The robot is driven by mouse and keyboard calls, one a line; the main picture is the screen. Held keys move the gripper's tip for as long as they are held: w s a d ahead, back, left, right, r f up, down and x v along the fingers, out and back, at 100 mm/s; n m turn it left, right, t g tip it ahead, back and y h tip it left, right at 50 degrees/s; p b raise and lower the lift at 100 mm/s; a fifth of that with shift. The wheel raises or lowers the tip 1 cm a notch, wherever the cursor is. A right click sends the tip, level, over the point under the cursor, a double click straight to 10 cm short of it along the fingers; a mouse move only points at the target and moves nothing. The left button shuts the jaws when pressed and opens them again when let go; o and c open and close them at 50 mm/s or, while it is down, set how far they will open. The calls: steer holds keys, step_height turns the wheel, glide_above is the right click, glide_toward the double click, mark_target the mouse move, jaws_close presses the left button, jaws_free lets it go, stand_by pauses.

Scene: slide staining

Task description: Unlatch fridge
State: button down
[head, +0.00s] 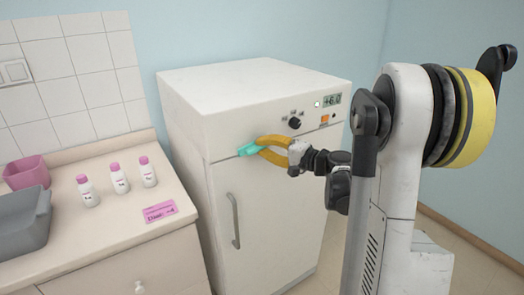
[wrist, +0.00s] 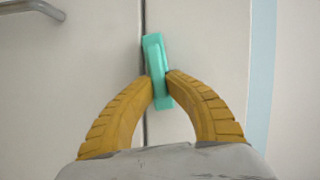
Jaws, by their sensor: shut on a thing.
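The white fridge (head: 265,215) stands against the wall, with its door (head: 275,190) flush with the body. A teal latch (head: 249,149) sits at the seam along the door's top edge, toward the left. My gripper (head: 259,146) has its yellow fingers closed on the latch. In the wrist view the teal latch (wrist: 154,62) lies across the dark seam, slightly tilted, and the fingertips of my gripper (wrist: 160,88) press on both its sides. The door handle (head: 235,221) is a grey vertical bar below the latch; it also shows in the wrist view (wrist: 32,8).
Left of the fridge is a counter (head: 115,220) with three pink-capped bottles (head: 120,178), a pink label (head: 160,211), a pink container (head: 27,172) and a grey tray (head: 24,222). A control panel with a dark knob (head: 295,123) and display (head: 332,99) is above the door.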

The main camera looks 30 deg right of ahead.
steer(key=shift+w+f+m+t+b, duration=0.1)
steer(key=shift+m+t+b, duration=0.2)
steer(key=shift+m+b, duration=0.45)
steer(key=shift+m, duration=0.25)
steer(key=c, duration=1.4)
jaws_free()
steer(key=shift+w+f, duration=0.1)
steer(key=shift+w, duration=0.05)
steer(key=shift+y, duration=0.3)
steer(key=v, duration=1.2)
